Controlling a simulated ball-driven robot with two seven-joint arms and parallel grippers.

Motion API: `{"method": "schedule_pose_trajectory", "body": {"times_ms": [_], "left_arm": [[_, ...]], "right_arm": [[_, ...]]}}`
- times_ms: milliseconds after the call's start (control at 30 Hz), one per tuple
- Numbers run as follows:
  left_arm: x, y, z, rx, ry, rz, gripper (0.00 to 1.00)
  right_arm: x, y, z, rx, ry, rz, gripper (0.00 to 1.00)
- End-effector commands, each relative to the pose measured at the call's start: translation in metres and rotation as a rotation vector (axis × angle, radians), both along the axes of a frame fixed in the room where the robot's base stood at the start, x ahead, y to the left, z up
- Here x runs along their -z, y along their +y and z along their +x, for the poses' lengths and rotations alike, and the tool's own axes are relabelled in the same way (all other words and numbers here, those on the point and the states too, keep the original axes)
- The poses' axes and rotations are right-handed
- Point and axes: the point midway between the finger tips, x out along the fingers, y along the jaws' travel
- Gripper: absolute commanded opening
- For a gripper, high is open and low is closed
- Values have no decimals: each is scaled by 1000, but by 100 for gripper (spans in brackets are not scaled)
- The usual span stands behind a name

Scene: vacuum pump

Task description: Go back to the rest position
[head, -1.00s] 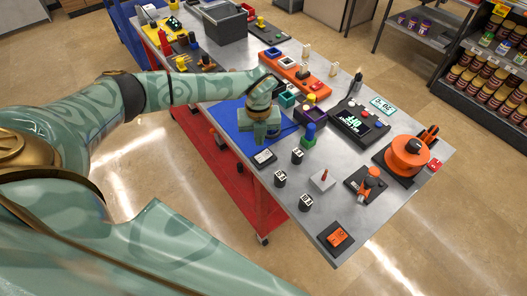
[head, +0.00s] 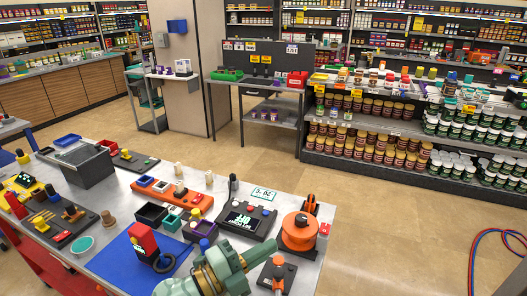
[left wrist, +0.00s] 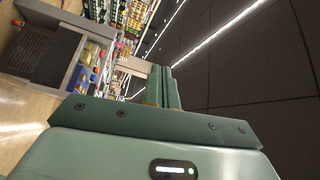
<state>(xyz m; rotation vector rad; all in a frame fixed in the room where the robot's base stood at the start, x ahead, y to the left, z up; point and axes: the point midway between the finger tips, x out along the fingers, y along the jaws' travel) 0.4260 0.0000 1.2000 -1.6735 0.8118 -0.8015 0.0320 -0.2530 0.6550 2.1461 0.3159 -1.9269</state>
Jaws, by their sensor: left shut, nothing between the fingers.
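My left gripper (head: 236,260) is at the bottom middle of the head view, in front of the near side of the grey work table (head: 112,205). Its closed fingers also show in the left wrist view (left wrist: 161,87). They touch each other with nothing between them and point toward dark ceiling panels and distant shelves. My right gripper is in neither view.
On the table are a blue mat (head: 120,268) with a red-and-black device (head: 143,238), an orange round unit (head: 299,236), a black display box (head: 244,220) and an orange tray (head: 172,188). Stocked shelves (head: 390,135) stand behind. Floor at right is clear except for red and blue hoses (head: 478,240).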

Motion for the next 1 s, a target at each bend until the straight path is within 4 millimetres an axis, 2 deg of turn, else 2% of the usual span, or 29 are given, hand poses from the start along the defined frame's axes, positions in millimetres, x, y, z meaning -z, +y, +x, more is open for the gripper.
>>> {"method": "schedule_pose_trajectory", "body": {"times_ms": [33, 67, 133, 200, 300, 400, 600, 733, 833, 967, 1000], "left_arm": [[-18, 21, 5, -167, 23, -134, 0], [-26, 40, 10, -282, 45, -201, 0], [-25, 92, 16, -560, 136, -305, 0], [-5, 146, 9, -820, 269, -340, 0], [32, 204, -17, -1086, 460, -306, 0], [63, 240, -50, -1253, 624, -236, 0], [106, 282, -122, -1441, 904, -59, 0], [124, 298, -171, -1504, 1071, 74, 0], [172, 289, -161, -1472, 1118, 78, 0], [232, 279, -159, -1437, 1190, 79, 0], [251, 275, -160, -1427, 1216, 79, 0]], "right_arm": [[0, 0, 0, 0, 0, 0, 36], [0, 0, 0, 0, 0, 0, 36], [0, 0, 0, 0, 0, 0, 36], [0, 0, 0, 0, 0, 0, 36], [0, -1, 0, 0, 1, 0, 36], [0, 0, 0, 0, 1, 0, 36], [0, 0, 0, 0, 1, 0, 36], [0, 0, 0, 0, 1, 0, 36], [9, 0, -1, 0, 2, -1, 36], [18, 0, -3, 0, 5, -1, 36], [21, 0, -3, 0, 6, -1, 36]]}}
